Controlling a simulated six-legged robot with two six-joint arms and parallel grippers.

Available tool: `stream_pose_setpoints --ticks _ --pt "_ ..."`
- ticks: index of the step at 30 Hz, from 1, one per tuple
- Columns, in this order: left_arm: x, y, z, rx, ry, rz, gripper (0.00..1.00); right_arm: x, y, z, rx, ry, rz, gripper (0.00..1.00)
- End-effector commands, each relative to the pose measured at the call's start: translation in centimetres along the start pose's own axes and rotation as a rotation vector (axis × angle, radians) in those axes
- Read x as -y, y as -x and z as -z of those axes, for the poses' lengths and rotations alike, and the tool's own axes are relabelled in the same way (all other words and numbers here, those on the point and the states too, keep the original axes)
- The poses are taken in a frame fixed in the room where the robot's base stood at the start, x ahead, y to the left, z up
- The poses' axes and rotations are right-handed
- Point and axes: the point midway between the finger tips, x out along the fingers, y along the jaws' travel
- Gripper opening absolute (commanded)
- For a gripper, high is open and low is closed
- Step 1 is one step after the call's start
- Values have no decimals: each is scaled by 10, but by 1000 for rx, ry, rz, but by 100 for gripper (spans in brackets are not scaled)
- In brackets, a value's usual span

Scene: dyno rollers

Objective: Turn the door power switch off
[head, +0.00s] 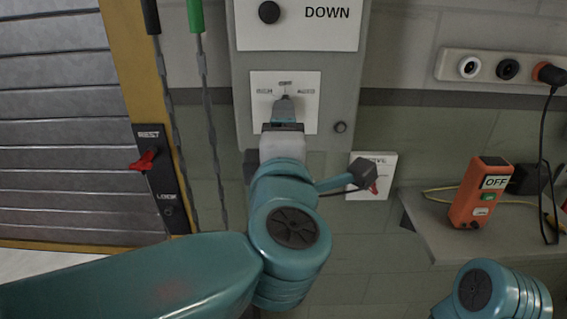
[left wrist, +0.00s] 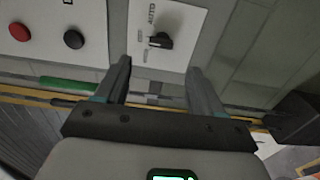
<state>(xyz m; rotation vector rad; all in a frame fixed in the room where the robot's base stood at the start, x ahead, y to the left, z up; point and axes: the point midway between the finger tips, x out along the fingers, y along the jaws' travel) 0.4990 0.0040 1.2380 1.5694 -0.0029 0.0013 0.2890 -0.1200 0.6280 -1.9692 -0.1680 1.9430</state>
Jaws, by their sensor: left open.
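A selector switch with a black knob (left wrist: 160,41) sits on a white label plate (head: 257,83) on the grey wall panel. In the left wrist view one label by it reads AUTO; the other lettering is too small to read surely. My left gripper (head: 284,108) is in front of this plate and hides the knob in the head view. In the left wrist view my left gripper (left wrist: 158,78) is open, its fingers spread to either side of the knob's line. The knob appears beyond the fingertips, with no visible contact. My right gripper is out of view.
A DOWN button (head: 269,12) sits above the selector. Left is a red-handled REST/LOCK switch (head: 146,160) by a shutter. An orange OFF box (head: 478,195) stands on a grey ledge (head: 440,235).

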Motion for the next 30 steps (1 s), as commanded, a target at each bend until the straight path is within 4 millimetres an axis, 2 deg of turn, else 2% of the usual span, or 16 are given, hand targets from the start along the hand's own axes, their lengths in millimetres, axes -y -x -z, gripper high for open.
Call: stream_pose_setpoints --ticks 1,6,10,15,23,26,29,30 --pt "0 14 -1 5 0 -3 68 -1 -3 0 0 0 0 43" --pt "0 50 -1 5 0 -2 68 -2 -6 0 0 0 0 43" --pt "0 66 -1 3 -1 -1 68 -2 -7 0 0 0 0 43" --pt "0 74 0 1 -1 0 68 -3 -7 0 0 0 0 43" --pt "0 73 0 -2 -1 1 68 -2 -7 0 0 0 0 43" --pt "5 61 14 -41 -5 18 68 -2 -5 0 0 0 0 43" --pt "36 26 41 -138 -50 87 68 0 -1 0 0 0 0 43" --pt "58 10 55 -186 -81 131 68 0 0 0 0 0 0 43"
